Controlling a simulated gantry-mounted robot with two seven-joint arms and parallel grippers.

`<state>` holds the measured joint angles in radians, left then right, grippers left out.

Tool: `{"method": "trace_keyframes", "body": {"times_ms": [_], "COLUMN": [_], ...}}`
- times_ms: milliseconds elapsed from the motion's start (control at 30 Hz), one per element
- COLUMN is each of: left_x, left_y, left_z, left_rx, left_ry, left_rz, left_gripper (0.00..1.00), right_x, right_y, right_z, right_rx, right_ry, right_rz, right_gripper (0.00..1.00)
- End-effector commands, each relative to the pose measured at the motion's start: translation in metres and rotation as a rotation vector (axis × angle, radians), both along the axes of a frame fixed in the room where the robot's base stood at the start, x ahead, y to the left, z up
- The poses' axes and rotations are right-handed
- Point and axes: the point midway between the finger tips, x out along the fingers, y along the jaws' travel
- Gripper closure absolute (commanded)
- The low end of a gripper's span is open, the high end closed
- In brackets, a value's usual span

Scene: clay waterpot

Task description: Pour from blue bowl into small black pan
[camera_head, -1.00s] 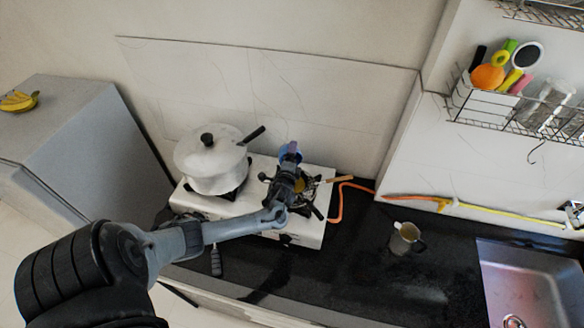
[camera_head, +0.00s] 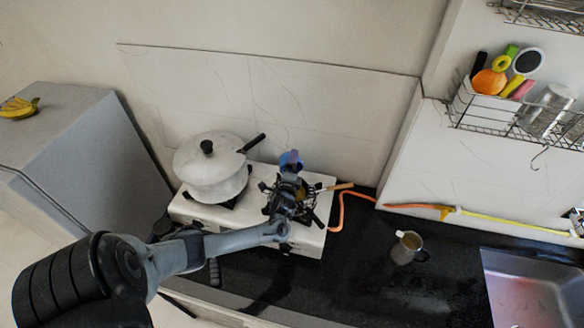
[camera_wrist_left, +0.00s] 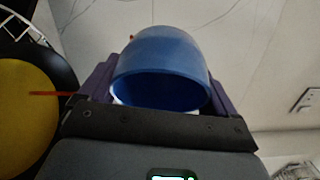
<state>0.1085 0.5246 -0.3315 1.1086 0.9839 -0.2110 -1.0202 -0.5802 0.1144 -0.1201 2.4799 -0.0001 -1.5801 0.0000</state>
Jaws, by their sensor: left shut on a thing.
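My left gripper (camera_head: 290,172) is shut on the blue bowl (camera_head: 291,159) above the back of the stove. In the left wrist view the bowl (camera_wrist_left: 160,55) sits between the two purple fingers (camera_wrist_left: 160,85). It is tilted, with its open mouth toward the camera; its contents cannot be seen. The small black pan (camera_wrist_left: 61,70), holding a flat yellow mass (camera_wrist_left: 25,115), is beside the bowl at the left of that view. In the head view the pan is mostly hidden behind my gripper, with yellow (camera_head: 305,191) and a wooden handle (camera_head: 335,188) showing. My right gripper is not in view.
A lidded pot (camera_head: 210,170) stands on the left of the white stove (camera_head: 300,240), close to my arm. A wall panel (camera_head: 320,110) is behind. A metal mug (camera_head: 405,248) and an orange hose (camera_head: 345,205) are to the right. The dark counter between stove and sink is mostly clear.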

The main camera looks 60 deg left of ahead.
Motion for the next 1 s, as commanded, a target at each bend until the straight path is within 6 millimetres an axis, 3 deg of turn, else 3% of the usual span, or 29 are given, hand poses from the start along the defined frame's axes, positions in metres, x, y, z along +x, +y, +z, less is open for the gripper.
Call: {"method": "trace_keyframes", "body": {"times_ms": [1000], "left_x": [-0.001], "left_y": [-0.004], "left_z": [0.002], "left_rx": [0.114], "left_ry": [-0.035], "left_rz": [0.000], "left_gripper": [0.44], "right_x": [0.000], "right_y": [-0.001], "right_z": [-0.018], "right_rx": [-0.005], "right_ry": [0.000], "right_rz": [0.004], "right_gripper": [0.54]}}
